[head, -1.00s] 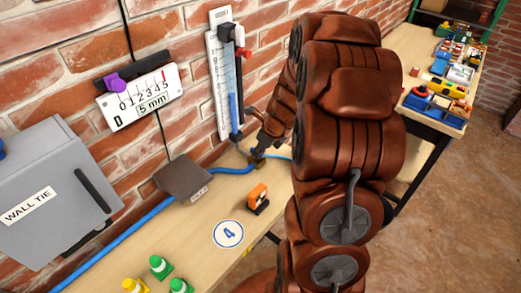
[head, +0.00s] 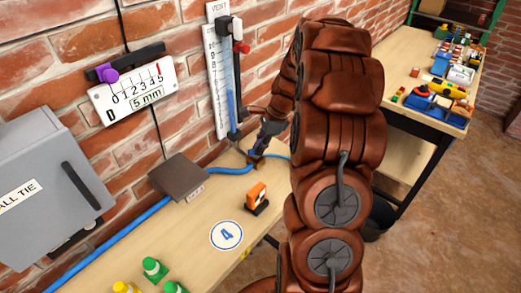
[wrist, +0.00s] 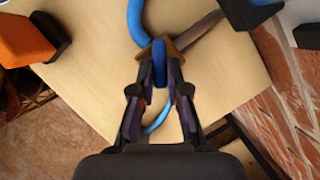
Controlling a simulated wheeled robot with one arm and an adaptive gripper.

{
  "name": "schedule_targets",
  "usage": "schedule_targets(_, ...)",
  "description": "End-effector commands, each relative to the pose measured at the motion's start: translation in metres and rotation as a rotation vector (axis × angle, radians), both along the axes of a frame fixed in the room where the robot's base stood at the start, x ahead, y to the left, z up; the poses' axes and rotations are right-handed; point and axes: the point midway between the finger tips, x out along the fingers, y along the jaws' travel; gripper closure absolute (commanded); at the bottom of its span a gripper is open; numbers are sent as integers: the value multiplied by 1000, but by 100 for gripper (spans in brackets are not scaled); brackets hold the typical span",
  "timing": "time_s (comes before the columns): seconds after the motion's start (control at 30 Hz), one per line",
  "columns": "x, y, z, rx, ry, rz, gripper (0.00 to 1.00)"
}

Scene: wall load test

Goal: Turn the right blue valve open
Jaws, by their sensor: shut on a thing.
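The right blue valve shows in the wrist view as a brass body (wrist: 178,52) with an upright blue handle (wrist: 159,66) in the middle. My gripper (wrist: 160,80) is shut on this blue handle, one finger on each side. In the head view my gripper (head: 262,143) reaches down to the brass valve body (head: 255,160) on the bench by the wall. The fingers partly hide the handle, and I cannot tell its exact angle there. A blue hose (head: 235,170) runs from the left to the valve.
A grey-brown box (head: 178,175) and an orange block (head: 256,197) stand on the bench (head: 208,260) near the valve. A tall gauge (head: 219,85) with a red knob (head: 243,48) hangs on the wall just behind. Several green and yellow pieces stand at the front.

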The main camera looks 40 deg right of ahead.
Motion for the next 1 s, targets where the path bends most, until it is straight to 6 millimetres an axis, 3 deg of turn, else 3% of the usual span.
schedule_targets(0.5,7,-1,-3,0,-1,448,100)
schedule_targets(1.0,10,0,-1,0,-2,637,100)
